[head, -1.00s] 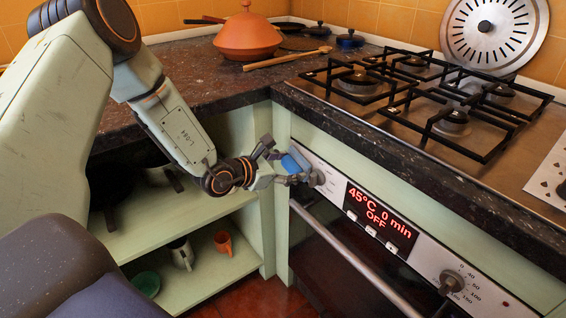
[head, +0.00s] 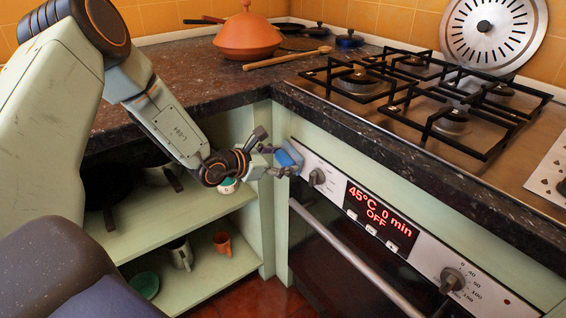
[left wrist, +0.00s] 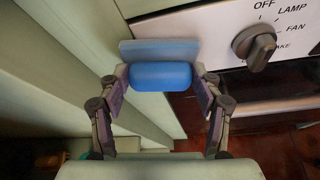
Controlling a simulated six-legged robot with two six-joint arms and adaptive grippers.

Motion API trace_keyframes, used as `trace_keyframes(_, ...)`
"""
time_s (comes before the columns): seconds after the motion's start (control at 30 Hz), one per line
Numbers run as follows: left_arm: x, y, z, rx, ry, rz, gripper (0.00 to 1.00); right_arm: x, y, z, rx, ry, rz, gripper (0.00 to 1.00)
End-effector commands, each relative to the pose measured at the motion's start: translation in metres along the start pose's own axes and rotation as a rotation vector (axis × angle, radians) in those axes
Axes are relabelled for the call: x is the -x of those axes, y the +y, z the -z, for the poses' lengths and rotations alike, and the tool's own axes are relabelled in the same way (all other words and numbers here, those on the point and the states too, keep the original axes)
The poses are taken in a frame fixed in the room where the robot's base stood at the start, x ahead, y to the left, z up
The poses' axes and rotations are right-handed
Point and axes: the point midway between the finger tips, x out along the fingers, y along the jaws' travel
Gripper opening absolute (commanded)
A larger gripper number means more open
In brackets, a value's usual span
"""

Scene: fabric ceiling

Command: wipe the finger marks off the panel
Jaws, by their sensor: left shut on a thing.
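The panel (head: 325,170) is the pale control strip on the oven front, with a left knob (head: 317,177), a red-lit display (head: 378,216) and a right knob (head: 452,280). My left gripper (head: 282,160) is shut on a blue sponge (head: 290,156), at the panel's left end, left of the left knob. In the left wrist view the sponge (left wrist: 160,77) sits between both fingers, close to the panel (left wrist: 200,28). I cannot tell whether it touches. I make out no finger marks. My right gripper is not in view.
The countertop edge (head: 400,155) overhangs above the panel. The oven handle (head: 345,255) runs below it. The hob (head: 430,110) is above, with an orange tagine (head: 250,38) to its left. Open shelves (head: 200,272) with mugs lie left of the oven.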

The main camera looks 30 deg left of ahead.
Motion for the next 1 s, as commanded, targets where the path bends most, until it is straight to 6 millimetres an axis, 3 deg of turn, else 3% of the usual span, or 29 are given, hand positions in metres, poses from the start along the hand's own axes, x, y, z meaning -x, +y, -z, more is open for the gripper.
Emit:
trace_keyframes(0.27,0.0,0.007,-0.008,-0.004,-0.017,-0.013,0.09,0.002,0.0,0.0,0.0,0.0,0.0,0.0)
trace_keyframes(1.0,0.054,0.003,0.018,-0.001,-0.007,-0.007,0.09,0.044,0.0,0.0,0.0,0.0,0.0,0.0)
